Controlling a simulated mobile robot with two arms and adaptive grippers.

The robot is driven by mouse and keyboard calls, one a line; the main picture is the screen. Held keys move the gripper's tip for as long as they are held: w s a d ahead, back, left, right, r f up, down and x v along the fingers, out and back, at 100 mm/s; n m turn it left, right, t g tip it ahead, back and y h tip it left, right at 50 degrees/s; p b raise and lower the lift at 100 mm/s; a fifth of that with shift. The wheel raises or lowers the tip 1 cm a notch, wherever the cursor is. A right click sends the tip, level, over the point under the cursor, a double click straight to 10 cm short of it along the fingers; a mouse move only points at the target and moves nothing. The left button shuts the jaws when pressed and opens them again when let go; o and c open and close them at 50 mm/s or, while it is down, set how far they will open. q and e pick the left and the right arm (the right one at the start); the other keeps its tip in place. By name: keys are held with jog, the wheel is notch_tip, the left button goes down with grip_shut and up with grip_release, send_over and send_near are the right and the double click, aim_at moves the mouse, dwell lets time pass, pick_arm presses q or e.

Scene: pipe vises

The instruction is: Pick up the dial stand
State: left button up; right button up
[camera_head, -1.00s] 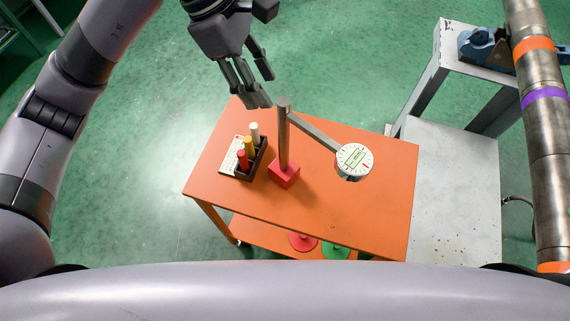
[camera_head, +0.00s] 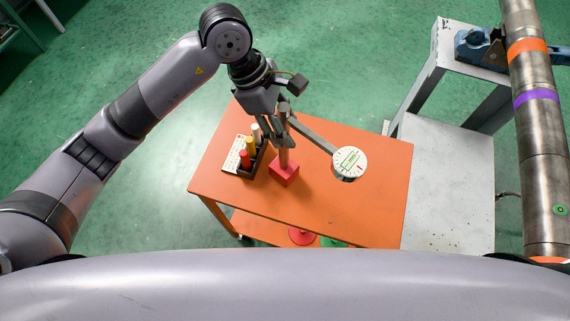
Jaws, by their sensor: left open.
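The dial stand (camera_head: 284,170) stands upright on the orange table, with a red block base, a metal post and a side arm. The arm reaches right to a round white dial (camera_head: 350,163). My left gripper (camera_head: 279,143) is open at the upper part of the post, its fingers overlapping the post in the picture. I cannot tell whether the fingers touch it. The gripper hides part of the post. My right gripper is not in view.
A dark holder with red, yellow and white markers (camera_head: 249,155) stands just left of the stand. The orange table (camera_head: 372,212) is clear in front. A grey bench (camera_head: 445,180) and a large banded pipe (camera_head: 537,130) are on the right.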

pick_arm(q)
grip_shut()
dwell(0.4)
dwell(0.5)
jog(key=shift+w+r, duration=0.1)
jog(key=shift+r, duration=0.05)
